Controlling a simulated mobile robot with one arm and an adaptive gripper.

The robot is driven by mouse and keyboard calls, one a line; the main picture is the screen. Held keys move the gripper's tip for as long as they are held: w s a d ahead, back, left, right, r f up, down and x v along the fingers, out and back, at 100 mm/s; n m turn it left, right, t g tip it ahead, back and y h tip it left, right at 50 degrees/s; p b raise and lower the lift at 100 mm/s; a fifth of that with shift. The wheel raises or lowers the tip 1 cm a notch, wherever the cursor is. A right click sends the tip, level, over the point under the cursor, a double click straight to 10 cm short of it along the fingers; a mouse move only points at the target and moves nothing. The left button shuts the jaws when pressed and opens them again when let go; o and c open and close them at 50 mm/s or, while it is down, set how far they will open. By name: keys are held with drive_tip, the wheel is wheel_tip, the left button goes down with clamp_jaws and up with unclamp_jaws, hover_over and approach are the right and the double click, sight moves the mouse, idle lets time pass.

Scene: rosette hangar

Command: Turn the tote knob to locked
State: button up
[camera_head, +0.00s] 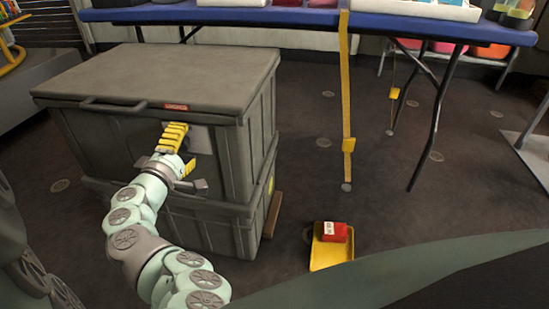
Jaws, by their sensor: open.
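The tote (155,75) is a large dark grey box with a flat lid, standing at the left on a second grey box. A red label (176,106) with unreadable lettering sits at its lid edge. A pale plate (199,139) shows on its front face. My gripper (181,148) has yellow fingers, spread open one above the other, in front of that plate. The tote knob cannot be made out, as my gripper covers that spot. I cannot tell whether the fingers touch anything.
A blue-topped table (300,16) stands behind, with a yellow strap (346,100) hanging to the floor. A yellow tray (332,257) holding a red box (334,231) lies on the floor at right. The dark floor between tote and table leg is mostly clear.

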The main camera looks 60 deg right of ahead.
drive_tip(key=shift+a, duration=0.15)
drive_tip(key=v, duration=1.1)
drive_tip(key=shift+s+a, duration=0.2)
drive_tip(key=shift+a, duration=0.15)
